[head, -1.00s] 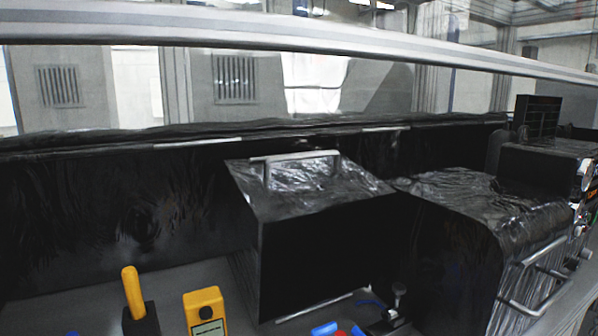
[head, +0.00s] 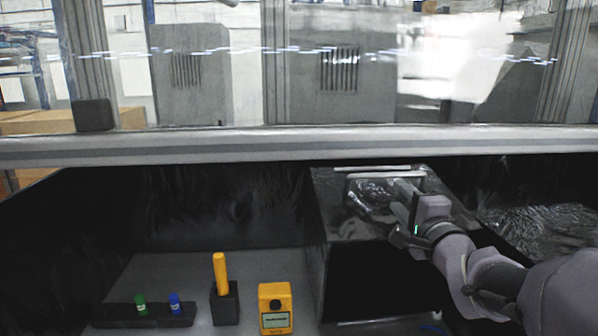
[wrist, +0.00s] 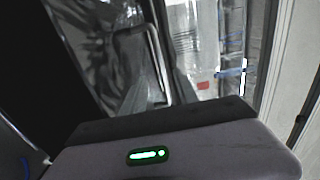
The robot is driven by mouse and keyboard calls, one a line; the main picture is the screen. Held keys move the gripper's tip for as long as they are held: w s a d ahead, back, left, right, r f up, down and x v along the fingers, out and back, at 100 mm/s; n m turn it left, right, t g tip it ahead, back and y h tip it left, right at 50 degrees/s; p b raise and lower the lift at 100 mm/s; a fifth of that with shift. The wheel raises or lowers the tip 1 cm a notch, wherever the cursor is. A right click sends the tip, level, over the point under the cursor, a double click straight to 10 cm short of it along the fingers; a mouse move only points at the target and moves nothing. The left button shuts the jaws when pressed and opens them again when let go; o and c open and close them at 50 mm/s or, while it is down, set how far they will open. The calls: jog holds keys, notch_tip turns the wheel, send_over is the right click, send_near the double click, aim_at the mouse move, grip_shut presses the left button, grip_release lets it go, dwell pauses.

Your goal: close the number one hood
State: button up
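A black box-shaped hood (head: 345,228) with a shiny, crinkled top stands in the middle of the head view. Its silver bar handle (head: 385,176) is up on the top side; its front is dark, and I cannot tell whether that is a panel or an opening. No number is readable on it. My gripper (head: 403,200) is over the hood's top, close to the handle's right part; contact cannot be told. In the wrist view a bar handle (wrist: 157,65) runs just beyond my gripper's body.
A second crinkled black cover (head: 545,228) is to the right, partly behind my arm. A yellow device (head: 275,308), a yellow-handled tool in a black block (head: 220,275) and a small rack (head: 115,315) stand at the front left. A grey rail (head: 200,147) crosses behind.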

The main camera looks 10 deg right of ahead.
aim_at(380, 177)
jog(key=w, duration=1.3)
jog(key=shift+d, duration=0.1)
grip_shut()
dwell(0.7)
